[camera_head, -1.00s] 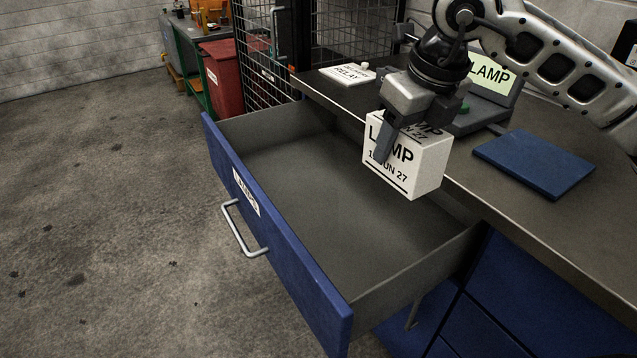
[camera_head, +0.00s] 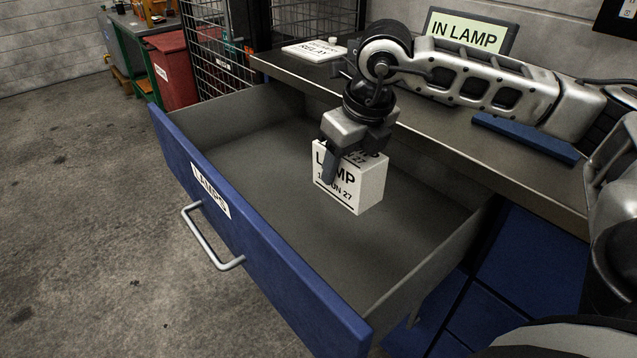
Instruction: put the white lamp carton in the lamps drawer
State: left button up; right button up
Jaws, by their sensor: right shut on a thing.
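The white lamp carton (camera_head: 358,190) has black print reading LAMP and a date line. My right gripper (camera_head: 345,163) is shut on it from above, one finger across its front face. The carton hangs upright over the open drawer (camera_head: 285,275), which has a blue front, a grey inside and a LAMPS label (camera_head: 211,192). The drawer looks empty. I cannot tell how high the carton's base is above the drawer floor. My left gripper is out of view.
The bench top (camera_head: 450,150) runs behind the drawer. On it are a white relay box (camera_head: 314,50), a blue pad (camera_head: 525,137) partly behind my arm, and a screen reading IN LAMP (camera_head: 467,33). A red bin (camera_head: 171,70) and a mesh cage (camera_head: 215,45) stand at the back left.

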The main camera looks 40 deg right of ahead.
jog(key=w+d+f, duration=0.1)
jog(key=w+f, duration=0.2)
jog(key=w, duration=0.1)
jog(key=w+d+f, duration=0.1)
jog(key=w+f, duration=0.2)
jog(key=w+d+f+b, duration=0.1)
jog(key=w+f, duration=0.2)
jog(key=w, duration=0.1)
jog(key=shift+w+d, duration=0.25)
jog(key=shift+w, duration=0.1)
jog(key=x, duration=0.3)
jog(key=shift+s+d+f+b, duration=0.1)
jog(key=shift+s+b, duration=0.15)
jog(key=shift+b, duration=0.05)
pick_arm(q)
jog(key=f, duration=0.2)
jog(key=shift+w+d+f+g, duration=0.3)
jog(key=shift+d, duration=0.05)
pick_arm(e)
jog(key=shift+f, duration=0.1)
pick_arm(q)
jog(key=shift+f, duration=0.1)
pick_arm(e)
jog(key=shift+f, duration=0.1)
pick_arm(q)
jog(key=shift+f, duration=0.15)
pick_arm(e)
jog(key=o, duration=1.2)
jog(key=shift+c, duration=0.2)
